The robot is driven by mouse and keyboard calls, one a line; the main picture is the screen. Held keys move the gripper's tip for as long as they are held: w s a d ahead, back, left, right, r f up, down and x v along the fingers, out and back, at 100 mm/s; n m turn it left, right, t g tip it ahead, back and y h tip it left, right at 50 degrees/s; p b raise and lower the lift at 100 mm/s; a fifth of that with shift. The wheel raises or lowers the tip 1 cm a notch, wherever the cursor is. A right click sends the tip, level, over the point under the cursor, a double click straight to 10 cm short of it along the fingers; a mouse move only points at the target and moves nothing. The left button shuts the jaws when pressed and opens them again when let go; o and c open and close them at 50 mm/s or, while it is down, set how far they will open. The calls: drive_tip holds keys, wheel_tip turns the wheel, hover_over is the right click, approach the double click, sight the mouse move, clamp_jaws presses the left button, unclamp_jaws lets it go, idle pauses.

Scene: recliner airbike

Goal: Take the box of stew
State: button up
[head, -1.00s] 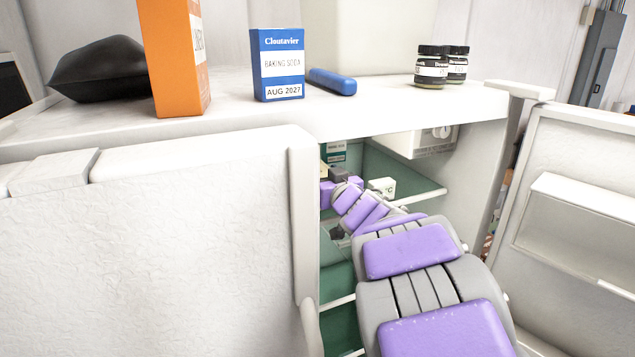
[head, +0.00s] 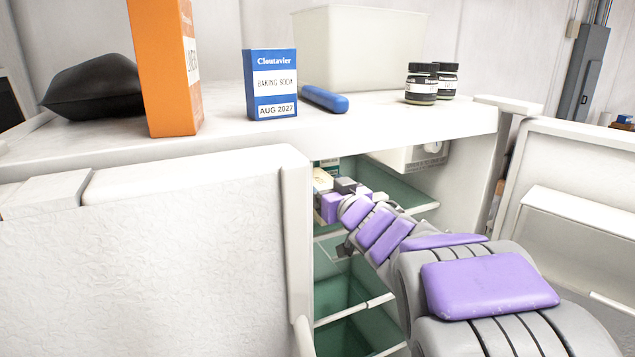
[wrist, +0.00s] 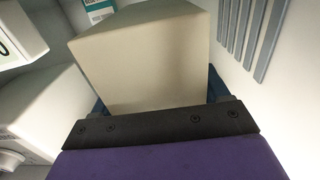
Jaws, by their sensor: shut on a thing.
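My gripper (wrist: 158,98) is shut on a plain cream box (wrist: 150,55). The bluish fingers lie on both sides of its lower part. No lettering shows on the visible faces, so I cannot tell from them whether it is the stew. In the head view, the cream box (head: 322,180) shows just beyond my gripper (head: 338,190), inside the open fridge near the upper shelf. My purple-padded arm hides part of the fridge interior.
A green-labelled item (wrist: 98,8) stands behind the box. A white boxy thing (wrist: 22,35) is at left, and a ribbed wall (wrist: 245,35) at right. The open fridge door (head: 575,190) is at right. Baking soda (head: 271,85) and jars (head: 422,84) stand on top.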

drive_tip(key=v, duration=1.2)
drive_tip(key=shift+s+r, duration=0.2)
drive_tip(key=shift+s, duration=0.05)
drive_tip(key=shift+d, duration=0.1)
